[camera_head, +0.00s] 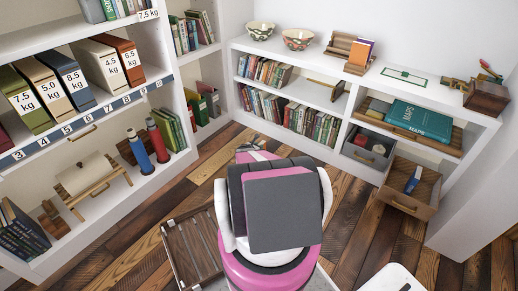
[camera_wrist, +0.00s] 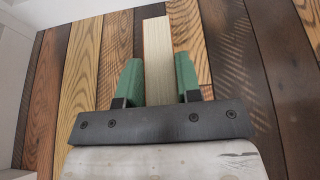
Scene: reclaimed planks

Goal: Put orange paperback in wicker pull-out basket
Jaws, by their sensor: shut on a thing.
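My gripper (camera_wrist: 157,78) shows in the wrist view with its two green fingers closed on a book. The book, which looks like the orange paperback (camera_wrist: 158,62), shows its cream page edge and a thin orange cover line. It sticks out beyond the fingertips above the plank floor. In the head view my arm hides the gripper and the held book. A tan pull-out basket (camera_head: 403,205), likely the wicker one, stands open at the lower right of the back shelf. A blue thing (camera_head: 413,180) lies in it. The gripper's distance from the basket cannot be told.
A grey pull-out bin (camera_head: 366,158) stands left of the tan basket. A teal MAPS box (camera_head: 420,119) lies on the shelf above. A wooden stand (camera_head: 340,44) holds an orange-and-purple item on top. A slatted wooden thing (camera_head: 193,250) lies left of my base. Floor before the shelf is clear.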

